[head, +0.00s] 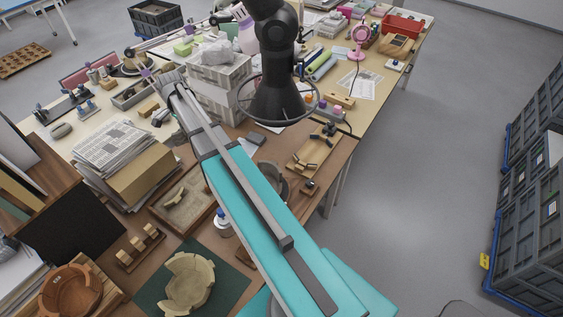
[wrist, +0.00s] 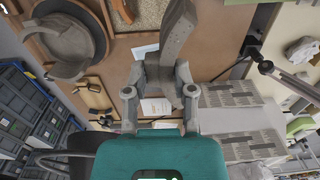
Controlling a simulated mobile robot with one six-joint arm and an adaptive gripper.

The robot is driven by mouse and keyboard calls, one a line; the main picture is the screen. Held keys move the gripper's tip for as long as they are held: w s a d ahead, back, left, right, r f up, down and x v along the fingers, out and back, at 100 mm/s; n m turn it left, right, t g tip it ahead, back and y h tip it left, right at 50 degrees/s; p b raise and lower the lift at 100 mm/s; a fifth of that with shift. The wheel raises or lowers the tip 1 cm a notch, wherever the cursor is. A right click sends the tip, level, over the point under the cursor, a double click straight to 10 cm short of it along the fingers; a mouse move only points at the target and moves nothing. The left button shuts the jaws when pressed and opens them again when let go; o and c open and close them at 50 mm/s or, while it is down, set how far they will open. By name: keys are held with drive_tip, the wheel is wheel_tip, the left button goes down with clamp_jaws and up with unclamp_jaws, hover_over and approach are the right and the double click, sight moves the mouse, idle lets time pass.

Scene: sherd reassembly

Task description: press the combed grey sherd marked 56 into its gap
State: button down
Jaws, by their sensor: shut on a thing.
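My gripper (wrist: 158,82) is shut on a grey sherd (wrist: 177,36), which sticks out beyond the fingertips in the wrist view. Its mark and combing cannot be read. A grey broken bowl (wrist: 67,46) stands at the upper left of the wrist view, on a dark round base, apart from the held sherd. Its wall looks incomplete. In the head view a dark grey vessel (head: 275,182) is mostly hidden behind my teal arm. My gripper and the held sherd are not clear in the head view.
A tray of grit (head: 185,203) lies left of my arm. A pale broken bowl (head: 190,280) sits on a green mat (head: 232,284), and an orange bowl (head: 68,293) stands at the lower left. A wooden tray with small pieces (head: 314,151) lies near the table's right edge.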

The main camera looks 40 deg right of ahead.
drive_tip(key=shift+r+p, duration=0.9)
drive_tip(key=shift+r, duration=0.45)
drive_tip(key=shift+a, duration=0.1)
